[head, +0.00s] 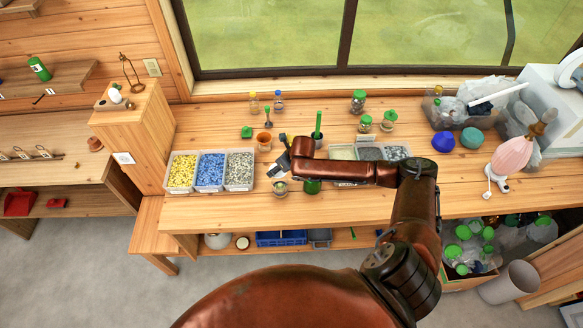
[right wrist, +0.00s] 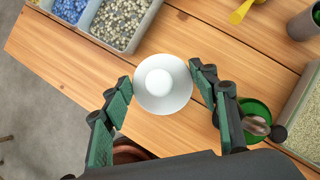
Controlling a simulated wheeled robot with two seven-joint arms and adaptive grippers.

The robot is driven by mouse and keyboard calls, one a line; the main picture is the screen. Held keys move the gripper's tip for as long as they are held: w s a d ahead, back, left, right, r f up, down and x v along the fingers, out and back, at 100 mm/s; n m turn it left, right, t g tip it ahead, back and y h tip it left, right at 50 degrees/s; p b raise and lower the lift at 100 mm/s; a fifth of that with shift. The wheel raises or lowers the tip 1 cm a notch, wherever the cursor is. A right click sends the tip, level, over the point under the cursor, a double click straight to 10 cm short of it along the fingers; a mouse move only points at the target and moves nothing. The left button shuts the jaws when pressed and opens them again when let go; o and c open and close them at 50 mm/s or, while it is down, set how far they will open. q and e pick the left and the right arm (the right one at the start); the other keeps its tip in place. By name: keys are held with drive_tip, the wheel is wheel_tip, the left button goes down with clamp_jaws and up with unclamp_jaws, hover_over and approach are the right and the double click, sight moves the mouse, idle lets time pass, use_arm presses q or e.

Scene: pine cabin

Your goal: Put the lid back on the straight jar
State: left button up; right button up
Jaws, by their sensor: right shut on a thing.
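A round white lid with a raised knob (right wrist: 163,90) is between the fingertips of my right gripper (right wrist: 162,76), which is shut on it. In the head view my right gripper (head: 281,163) is over the front part of the bench; the lid is hard to make out there. A small clear jar (head: 280,188) stands on the bench just below the gripper in the picture. In the right wrist view no jar shows; what lies under the lid is hidden by it. I cannot tell whether lid and jar touch. My left gripper is not in view.
Bins of yellow, blue and grey pieces (head: 210,188) stand left of the jar. A green container (head: 312,187) is close on its right, holding a metal-looking item in the wrist view. A brown pot (head: 264,139) stands behind. The bench's front edge is near.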

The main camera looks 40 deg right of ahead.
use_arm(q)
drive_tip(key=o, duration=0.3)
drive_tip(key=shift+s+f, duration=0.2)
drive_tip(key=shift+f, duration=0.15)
use_arm(e)
drive_tip(key=shift+d+f, duration=0.1)
drive_tip(key=shift+f, duration=0.2)
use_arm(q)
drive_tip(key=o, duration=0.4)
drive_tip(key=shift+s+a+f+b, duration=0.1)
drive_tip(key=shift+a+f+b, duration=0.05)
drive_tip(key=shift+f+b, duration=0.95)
use_arm(e)
drive_tip(key=shift+f, duration=0.95)
wheel_tip(320, 180, down, 2)
drive_tip(key=shift+s+f+b, duration=0.1)
drive_tip(key=shift+b, duration=1.15)
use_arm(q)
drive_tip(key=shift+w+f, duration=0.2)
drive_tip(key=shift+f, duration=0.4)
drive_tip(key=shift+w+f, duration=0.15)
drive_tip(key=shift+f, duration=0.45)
use_arm(e)
drive_tip(key=shift+f, duration=0.85)
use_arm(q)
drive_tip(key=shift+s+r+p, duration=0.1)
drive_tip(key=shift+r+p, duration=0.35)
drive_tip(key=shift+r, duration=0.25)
use_arm(e)
drive_tip(key=shift+s+r, duration=0.1)
